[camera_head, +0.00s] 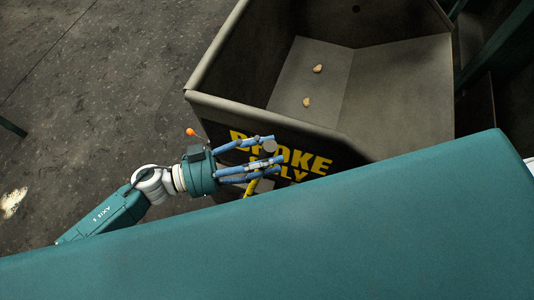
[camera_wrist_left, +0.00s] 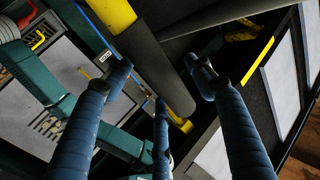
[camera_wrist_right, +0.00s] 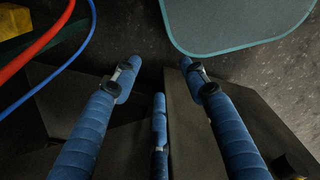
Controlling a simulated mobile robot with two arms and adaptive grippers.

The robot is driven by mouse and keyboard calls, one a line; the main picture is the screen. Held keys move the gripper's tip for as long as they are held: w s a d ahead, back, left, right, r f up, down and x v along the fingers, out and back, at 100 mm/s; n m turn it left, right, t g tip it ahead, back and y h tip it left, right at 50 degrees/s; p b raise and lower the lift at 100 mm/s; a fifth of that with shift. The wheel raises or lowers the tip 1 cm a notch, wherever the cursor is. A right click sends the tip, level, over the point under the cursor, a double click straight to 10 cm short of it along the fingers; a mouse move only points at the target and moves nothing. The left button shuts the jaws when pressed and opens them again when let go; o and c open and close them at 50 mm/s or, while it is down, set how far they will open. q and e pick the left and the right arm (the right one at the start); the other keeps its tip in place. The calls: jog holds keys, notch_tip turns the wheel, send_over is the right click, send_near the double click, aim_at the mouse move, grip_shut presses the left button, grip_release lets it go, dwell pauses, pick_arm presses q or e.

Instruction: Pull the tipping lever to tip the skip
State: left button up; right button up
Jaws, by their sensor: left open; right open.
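The skip (camera_head: 395,95) is a grey open bin with yellow lettering on its dark front, at the upper right of the head view. A bar with a dark grip and yellow parts, which looks like the tipping lever (camera_wrist_left: 150,68), runs between the fingers in the left wrist view. A yellow piece of it (camera_head: 250,188) shows beneath the fingers in the head view. My left gripper (camera_head: 274,152) is open in front of the skip, its fingers spread on both sides of the grip; contact cannot be told. My right gripper (camera_wrist_right: 160,64) is open and empty, outside the head view.
Two small pale lumps (camera_head: 318,69) lie inside the skip. An orange knob (camera_head: 190,132) shows beside my left wrist. Red (camera_wrist_right: 38,45) and blue cables cross the right wrist view. Dark floor (camera_head: 90,80) lies clear at the left.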

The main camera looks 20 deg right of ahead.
pick_arm(q)
jog(key=c, duration=1.3)
grip_shut()
pick_arm(e)
jog(key=shift+a+f, duration=0.1)
jog(key=shift+a, duration=0.55)
